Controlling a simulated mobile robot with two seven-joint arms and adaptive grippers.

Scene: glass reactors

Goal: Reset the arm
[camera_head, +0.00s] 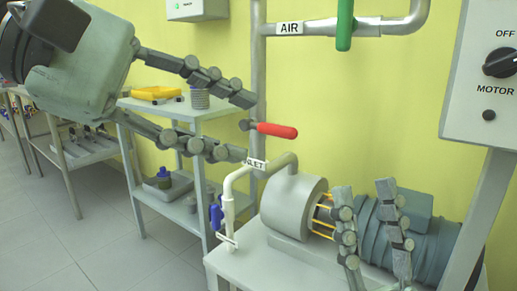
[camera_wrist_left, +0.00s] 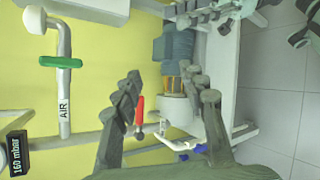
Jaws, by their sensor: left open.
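My left gripper (camera_head: 248,128) comes in from the upper left in the head view. Its two fingers are spread wide and hold nothing. The red valve handle (camera_head: 277,130) is just beyond its fingertips, apparently untouched. In the left wrist view, the left gripper (camera_wrist_left: 172,88) is open, with the red handle (camera_wrist_left: 139,109) seen between its fingers. My right gripper (camera_head: 364,187) rises from the bottom of the head view, in front of the pump and motor. Its fingers are apart with nothing held; its wrist is out of frame.
The motor (camera_head: 430,240) and grey pump housing (camera_head: 290,207) sit on a white stand. Pipes with a green handle (camera_head: 344,25) and a blue valve handle (camera_head: 216,214) are close by. A grey shelf (camera_head: 165,108) stands behind the left gripper. A motor switch box (camera_head: 487,75) is at the right.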

